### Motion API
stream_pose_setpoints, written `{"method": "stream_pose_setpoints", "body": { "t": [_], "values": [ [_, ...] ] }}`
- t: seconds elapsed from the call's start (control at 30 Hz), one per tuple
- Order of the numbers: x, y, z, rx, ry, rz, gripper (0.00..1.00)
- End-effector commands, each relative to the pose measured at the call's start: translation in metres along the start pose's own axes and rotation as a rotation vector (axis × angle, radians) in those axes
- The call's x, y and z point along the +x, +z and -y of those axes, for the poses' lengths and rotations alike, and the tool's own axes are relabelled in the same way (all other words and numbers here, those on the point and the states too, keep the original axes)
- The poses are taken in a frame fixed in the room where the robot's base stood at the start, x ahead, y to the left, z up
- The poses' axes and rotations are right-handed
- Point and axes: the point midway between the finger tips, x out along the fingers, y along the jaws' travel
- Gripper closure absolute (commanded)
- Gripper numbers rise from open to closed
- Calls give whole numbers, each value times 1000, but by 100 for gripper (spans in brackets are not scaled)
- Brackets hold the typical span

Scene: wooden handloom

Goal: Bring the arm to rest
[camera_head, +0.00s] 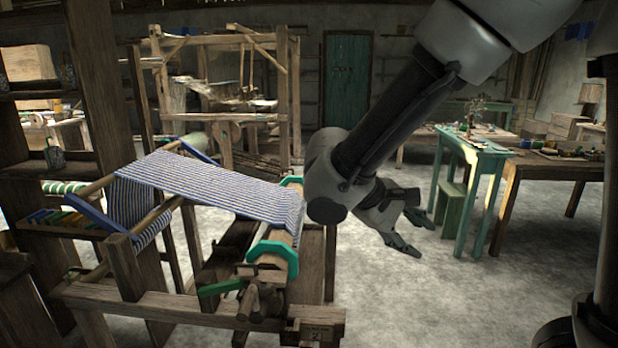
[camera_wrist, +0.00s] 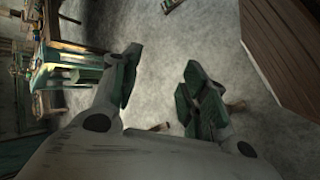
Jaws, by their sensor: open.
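My gripper (camera_head: 418,231) is open and empty in the head view. It hangs over the floor to the right of the handloom, with its fingers pointing right and down. The wrist view shows my gripper (camera_wrist: 160,85) too, its two fingers spread apart with bare floor between them. My arm comes down from the upper right of the head view and bends at a joint beside the loom. The wooden handloom (camera_head: 180,308) carries blue and white striped cloth (camera_head: 210,185) and a green-ended beam (camera_head: 272,252). The arm's joint hides a little of the loom's right side.
A green table (camera_head: 470,148) and a wooden table (camera_head: 550,170) stand right of my gripper. A green stool (camera_head: 450,205) is under the green table. A second wooden loom frame (camera_head: 283,95) stands behind. Grey floor (camera_head: 430,300) is clear in front.

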Motion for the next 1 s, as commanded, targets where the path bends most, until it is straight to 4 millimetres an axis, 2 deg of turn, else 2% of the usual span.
{"method": "stream_pose_setpoints", "body": {
  "t": [0.03, 0.13, 0.3, 0.43, 0.5, 0.63, 1.0],
  "values": [
    [14, 24, -21, 72, -108, 16, 56],
    [34, 67, -44, 191, -303, 12, 56],
    [50, 134, -63, 421, -560, -98, 56],
    [51, 169, -68, 586, -659, -225, 56],
    [50, 182, -70, 652, -682, -285, 56],
    [46, 195, -72, 729, -694, -361, 56],
    [45, 198, -72, 750, -695, -386, 56]
  ]
}}
